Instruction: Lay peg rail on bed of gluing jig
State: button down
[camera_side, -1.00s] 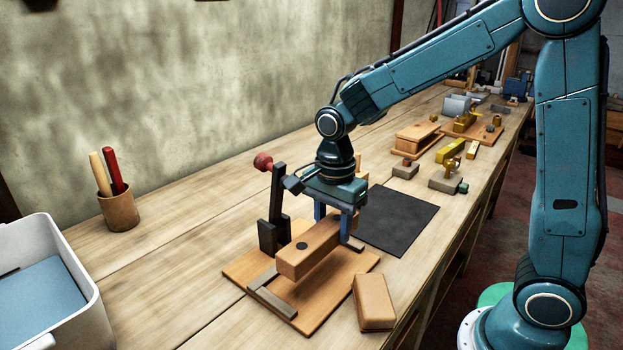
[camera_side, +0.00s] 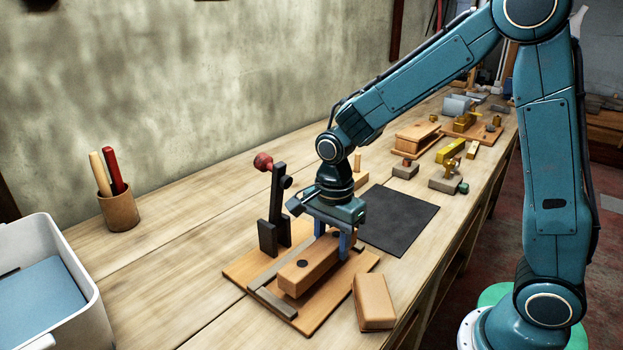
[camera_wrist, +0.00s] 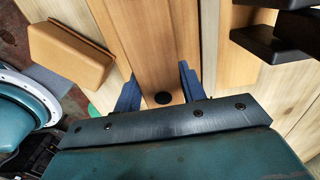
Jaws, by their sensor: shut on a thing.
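The peg rail (camera_side: 300,276) is a long wooden block with dark round holes in its top. My gripper (camera_side: 334,246) is shut on it, one blue finger on each side; the wrist view shows the rail (camera_wrist: 155,40) between the fingers (camera_wrist: 160,88). The gluing jig (camera_side: 312,322) is a flat wooden board with dark strips and a dark upright post with a red knob (camera_side: 263,162). The rail lies level over the jig's bed, just inside the front dark strip (camera_side: 270,302). I cannot tell whether its underside touches the bed.
A loose wooden block (camera_side: 375,302) lies beside the jig's right edge. A black mat (camera_side: 400,220) lies behind it. A pencil cup (camera_side: 119,210) and a white bin (camera_side: 85,285) stand at the left. Clamps and blocks fill the far bench. Bench left of the jig is clear.

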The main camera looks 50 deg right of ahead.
jog(key=shift+f, duration=0.2)
dwell(0.3)
jog(key=shift+f, duration=0.75)
jog(key=shift+f, duration=0.4)
dwell(0.6)
jog(key=c, duration=0.7)
grip_release()
jog(key=shift+c, duration=0.2)
jog(key=shift+r, duration=0.2)
notch_tip(320, 180, up, 14)
jog(key=shift+f, duration=0.25)
jog(key=shift+s, duration=0.1)
